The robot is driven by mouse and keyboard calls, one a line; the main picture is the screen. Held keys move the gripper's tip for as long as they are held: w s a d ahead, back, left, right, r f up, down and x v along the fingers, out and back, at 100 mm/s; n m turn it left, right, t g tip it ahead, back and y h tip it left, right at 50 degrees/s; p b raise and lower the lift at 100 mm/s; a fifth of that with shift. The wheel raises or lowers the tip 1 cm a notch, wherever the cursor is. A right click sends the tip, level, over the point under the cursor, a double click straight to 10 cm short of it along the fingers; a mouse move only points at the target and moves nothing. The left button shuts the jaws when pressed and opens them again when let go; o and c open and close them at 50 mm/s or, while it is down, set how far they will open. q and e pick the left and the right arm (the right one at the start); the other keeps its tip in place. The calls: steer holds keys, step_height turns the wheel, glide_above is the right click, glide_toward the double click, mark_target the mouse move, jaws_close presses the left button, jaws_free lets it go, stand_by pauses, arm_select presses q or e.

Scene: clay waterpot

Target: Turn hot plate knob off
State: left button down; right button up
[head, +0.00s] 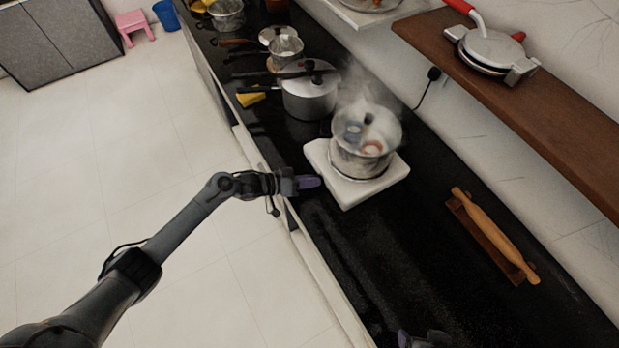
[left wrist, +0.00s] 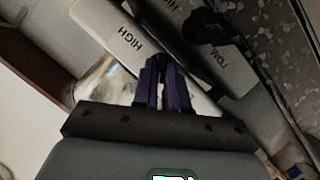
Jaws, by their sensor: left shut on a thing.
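The white hot plate (head: 378,188) sits on the black counter with a steaming, see-through pot (head: 362,158) on it. My left gripper (head: 312,182) reaches in from the left, its purple fingers at the hot plate's front side. In the left wrist view, the fingers (left wrist: 166,84) are close together against the hot plate's pale front panel (left wrist: 100,18), between the printed words HIGH and LOW. They are shut on the knob, which is mostly hidden by them; its setting cannot be read. My right gripper (head: 425,339) shows only partly at the bottom edge.
A lidded metal pot (head: 308,98) stands just behind the hot plate, with more pans further back. A rolling pin (head: 495,233) lies on a wooden board at right. A brown shelf (head: 540,95) runs along the wall. The counter in front is clear.

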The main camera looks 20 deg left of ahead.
arm_select(q)
steer(key=shift+s+d+r+m+t+y+p, duration=0.15)
steer(key=shift+m+t+y+p, duration=0.15)
steer(key=shift+m+y+p, duration=0.7)
steer(key=shift+s+d+m+t+y+p, duration=0.1)
steer(key=shift+m+t+y+p, duration=0.4)
steer(key=shift+m+p, duration=0.6)
steer(key=shift+f, duration=0.2)
steer(key=c, duration=1.2)
jaws_free()
steer(key=shift+r+m, duration=0.1)
steer(key=shift+m, duration=0.2)
steer(key=shift+o, duration=0.2)
steer(key=p+v, duration=0.1)
steer(key=v, duration=0.9)
steer(key=shift+s+a, duration=0.2)
steer(key=shift+s, duration=0.05)
steer(key=shift+r, duration=0.15)
